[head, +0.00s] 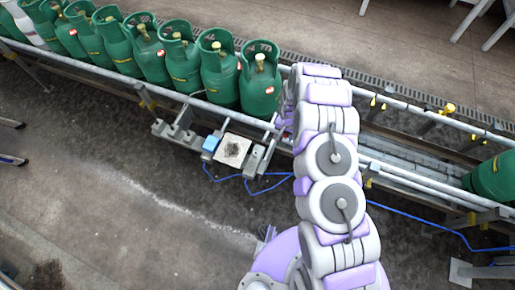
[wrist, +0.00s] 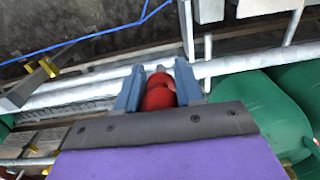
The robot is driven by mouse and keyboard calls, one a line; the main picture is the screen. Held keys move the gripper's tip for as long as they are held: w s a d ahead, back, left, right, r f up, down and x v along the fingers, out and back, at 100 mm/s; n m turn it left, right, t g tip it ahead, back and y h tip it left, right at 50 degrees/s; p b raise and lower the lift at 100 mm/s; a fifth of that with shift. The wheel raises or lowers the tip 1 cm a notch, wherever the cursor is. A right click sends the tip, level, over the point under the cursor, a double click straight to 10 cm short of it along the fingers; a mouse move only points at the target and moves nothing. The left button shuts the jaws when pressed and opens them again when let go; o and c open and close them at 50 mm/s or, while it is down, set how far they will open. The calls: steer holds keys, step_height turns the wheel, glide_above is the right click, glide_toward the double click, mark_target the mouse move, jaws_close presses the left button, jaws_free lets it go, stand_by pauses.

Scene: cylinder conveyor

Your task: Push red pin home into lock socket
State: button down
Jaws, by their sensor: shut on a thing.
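The red pin (wrist: 159,91) shows in the wrist view as a rounded red piece between the two blue-grey fingers of my gripper (wrist: 160,85). My gripper is shut on it. A metal rail runs just past the fingertips, and a grey upright piece (wrist: 187,30) stands directly beyond them. I cannot tell whether the pin's far end is in a socket; the lock socket is not clearly visible.
Several green gas cylinders (head: 259,84) stand in a row on the conveyor, left of my arm. Blue cable (head: 405,217) runs along the floor. Another cylinder (head: 494,177) stands at the right.

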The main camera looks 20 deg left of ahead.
steer(key=b, duration=0.1)
glide_above(254, 153)
step_height(254, 153, down, 10)
steer(key=f, duration=0.1)
steer(key=shift+s+d+r, duration=0.1)
steer(key=shift+d+r, duration=0.1)
steer(key=shift+d, duration=0.75)
steer(key=shift+a+f, duration=0.25)
steer(key=shift+a, duration=0.75)
steer(key=shift+a+f, duration=0.1)
steer(key=shift+f, duration=0.1)
steer(key=shift+d+f, duration=0.5)
steer(key=shift+d, duration=0.4)
steer(key=shift+a+f, duration=0.2)
steer(key=shift+f, duration=0.05)
steer(key=shift+a+f, duration=0.15)
steer(key=shift+a, duration=0.4)
steer(key=shift+d+r, duration=0.2)
steer(key=shift+d, duration=0.6)
steer(key=shift+a+f, duration=0.1)
steer(key=shift+a, duration=0.25)
